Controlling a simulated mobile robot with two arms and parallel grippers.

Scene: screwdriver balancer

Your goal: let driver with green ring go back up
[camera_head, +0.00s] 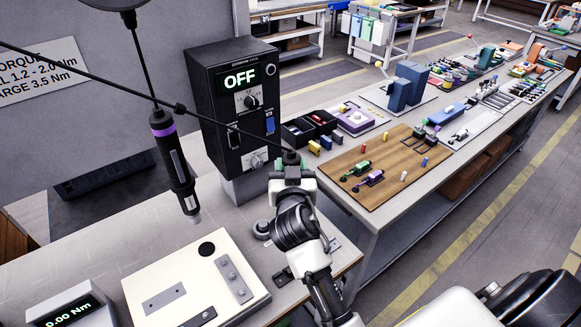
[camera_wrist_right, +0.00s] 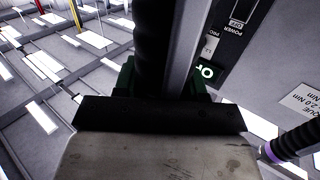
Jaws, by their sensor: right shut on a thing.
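My right gripper (camera_head: 292,172) is shut on a dark driver (camera_head: 291,157) in front of the black controller box. A taut black cable runs from the driver's top up to the left. The right wrist view shows its dark ribbed body (camera_wrist_right: 155,50) between the jaws. Dark green shows on both sides of the grip; I cannot tell whether it is the ring or finger pads. The driver's lower part is hidden by my gripper and arm in the head view. My left gripper is not in view.
A driver with a purple ring (camera_head: 175,165) hangs at the left above a pale plate (camera_head: 140,283). The controller box (camera_head: 226,110) reads OFF. A torque display (camera_head: 70,312) reads 0.00 Nm. A wooden board (camera_head: 395,160) with small parts lies at right.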

